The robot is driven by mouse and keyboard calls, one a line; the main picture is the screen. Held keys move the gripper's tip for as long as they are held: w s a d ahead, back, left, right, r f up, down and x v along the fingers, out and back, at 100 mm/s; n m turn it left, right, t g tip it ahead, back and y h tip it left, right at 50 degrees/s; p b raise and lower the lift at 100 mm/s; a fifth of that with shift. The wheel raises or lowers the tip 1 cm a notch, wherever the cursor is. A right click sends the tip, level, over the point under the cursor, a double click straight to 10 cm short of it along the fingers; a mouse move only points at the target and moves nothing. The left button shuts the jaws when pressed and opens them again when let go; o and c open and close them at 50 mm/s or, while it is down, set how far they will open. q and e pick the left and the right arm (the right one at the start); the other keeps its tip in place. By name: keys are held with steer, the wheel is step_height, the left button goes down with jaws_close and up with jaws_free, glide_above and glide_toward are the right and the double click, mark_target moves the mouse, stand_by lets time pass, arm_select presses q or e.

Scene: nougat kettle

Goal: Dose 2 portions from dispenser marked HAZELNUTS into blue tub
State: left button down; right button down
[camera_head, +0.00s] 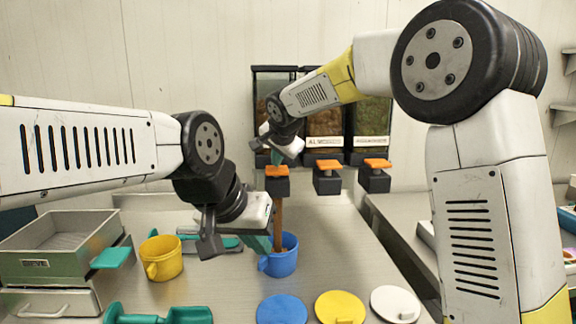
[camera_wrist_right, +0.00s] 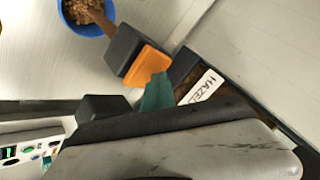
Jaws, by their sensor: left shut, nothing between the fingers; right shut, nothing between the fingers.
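The dispenser marked HAZEL…, its label (camera_wrist_right: 203,86) partly cut off, is the leftmost of three on the wall. My right gripper (camera_head: 277,157) is shut and empty at its orange lever (camera_head: 277,171). In the right wrist view the teal fingertips (camera_wrist_right: 157,92) are right against the orange lever (camera_wrist_right: 154,66); contact is hard to tell. A brown stream (camera_head: 278,222) falls from the spout into the blue tub (camera_head: 284,264). The blue tub (camera_wrist_right: 64,22) holds brown pieces. My left gripper (camera_head: 262,243) is shut and empty, close beside the tub's left rim.
Two more dispensers (camera_head: 327,125) (camera_head: 372,120) hang to the right. A yellow tub (camera_head: 163,268) stands left. Blue (camera_head: 282,310), yellow (camera_head: 340,308) and white (camera_head: 395,304) lids lie in front. A green metal box (camera_head: 60,265) stands at far left. The counter right of the blue tub is clear.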

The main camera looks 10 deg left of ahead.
mark_target(277, 170)
steer(key=shift+f, duration=0.25)
steer(key=shift+r, duration=1.5)
steer(key=shift+r, duration=2.5)
stand_by(0.8)
